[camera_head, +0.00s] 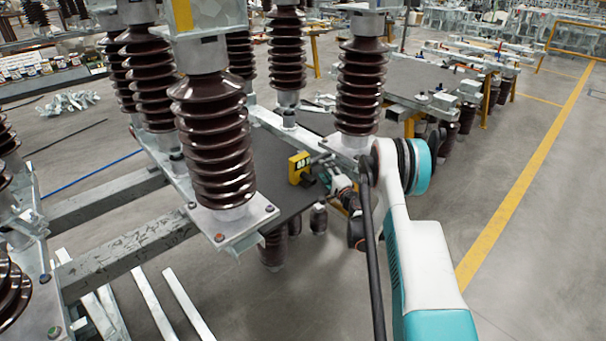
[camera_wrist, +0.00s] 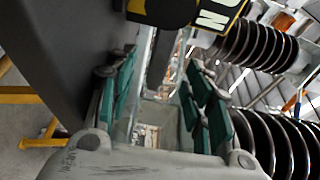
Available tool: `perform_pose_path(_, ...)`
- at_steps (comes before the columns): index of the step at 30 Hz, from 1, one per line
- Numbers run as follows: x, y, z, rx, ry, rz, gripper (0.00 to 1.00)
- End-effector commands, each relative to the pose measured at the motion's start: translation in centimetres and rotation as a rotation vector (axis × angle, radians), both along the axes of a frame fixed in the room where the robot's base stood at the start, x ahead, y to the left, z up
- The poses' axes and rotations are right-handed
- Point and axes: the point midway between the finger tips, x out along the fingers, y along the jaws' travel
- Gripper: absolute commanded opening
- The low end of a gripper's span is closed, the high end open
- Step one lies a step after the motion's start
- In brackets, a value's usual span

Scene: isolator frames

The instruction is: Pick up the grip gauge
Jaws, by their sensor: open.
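The grip gauge appears to be the yellow block with a dark display face (camera_head: 299,168), by the dark tabletop in the middle of the head view. My gripper (camera_head: 323,173) is just to its right, partly hidden behind my arm. In the wrist view, a yellow and black body with white lettering (camera_wrist: 217,14), which looks like the gauge, is cut off by the top edge. My gripper's two green-padded fingers (camera_wrist: 158,62) are apart there, with nothing held between them. The gauge lies beyond the fingertips. Whether they touch it, I cannot tell.
Tall brown ribbed insulators (camera_head: 212,140) stand left of the gauge, and another (camera_head: 360,85) stands close behind my gripper. The dark tabletop (camera_head: 262,160) lies between them. Steel beams (camera_head: 130,240) fill the lower left. The floor right of the yellow line (camera_head: 520,185) is clear.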

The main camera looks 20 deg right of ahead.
Motion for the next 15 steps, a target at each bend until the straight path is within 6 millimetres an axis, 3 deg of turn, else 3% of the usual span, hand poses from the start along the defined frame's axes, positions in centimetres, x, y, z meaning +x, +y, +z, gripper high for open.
perform_pose_path(5, 1.2, 0.0, 0.0, 0.0, 0.0, 0.0, 0.47)
perform_pose_path(15, 5.8, 0.0, -0.1, 0.0, 0.0, 0.0, 0.47)
